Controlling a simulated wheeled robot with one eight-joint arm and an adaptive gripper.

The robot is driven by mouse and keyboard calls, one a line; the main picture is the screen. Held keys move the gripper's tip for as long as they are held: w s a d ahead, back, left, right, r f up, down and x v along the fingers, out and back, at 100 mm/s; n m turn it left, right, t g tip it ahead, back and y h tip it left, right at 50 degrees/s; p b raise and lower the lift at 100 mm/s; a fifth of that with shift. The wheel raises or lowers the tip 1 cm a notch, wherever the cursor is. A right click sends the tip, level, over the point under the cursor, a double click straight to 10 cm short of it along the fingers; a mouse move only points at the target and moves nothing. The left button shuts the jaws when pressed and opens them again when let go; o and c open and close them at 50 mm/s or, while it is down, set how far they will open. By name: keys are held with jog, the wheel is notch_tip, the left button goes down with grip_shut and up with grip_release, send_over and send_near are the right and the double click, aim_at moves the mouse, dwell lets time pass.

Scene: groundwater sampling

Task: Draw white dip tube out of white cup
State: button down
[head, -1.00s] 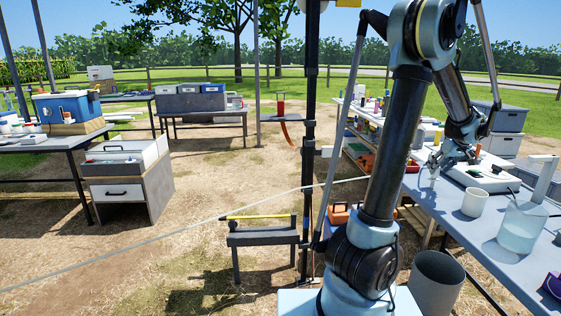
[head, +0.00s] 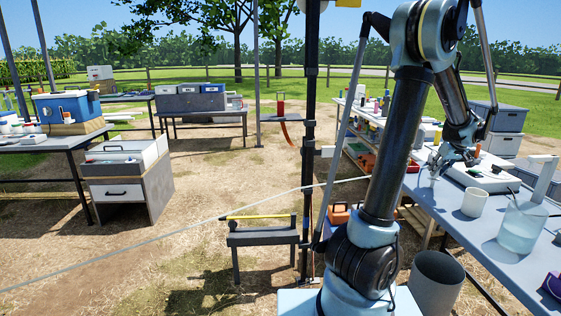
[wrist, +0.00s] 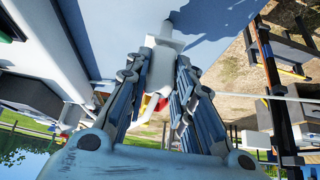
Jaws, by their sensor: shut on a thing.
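My gripper (wrist: 158,100) is shut on a slim white piece (wrist: 160,68), which looks like the white dip tube. In the head view my gripper (head: 437,172) is low over the right-hand table, left of and behind a white cup (head: 473,204). This cup stands upright on the table, apart from my gripper.
A grey bin (head: 436,280) stands below the table edge.

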jog(key=shift+r, duration=2.45)
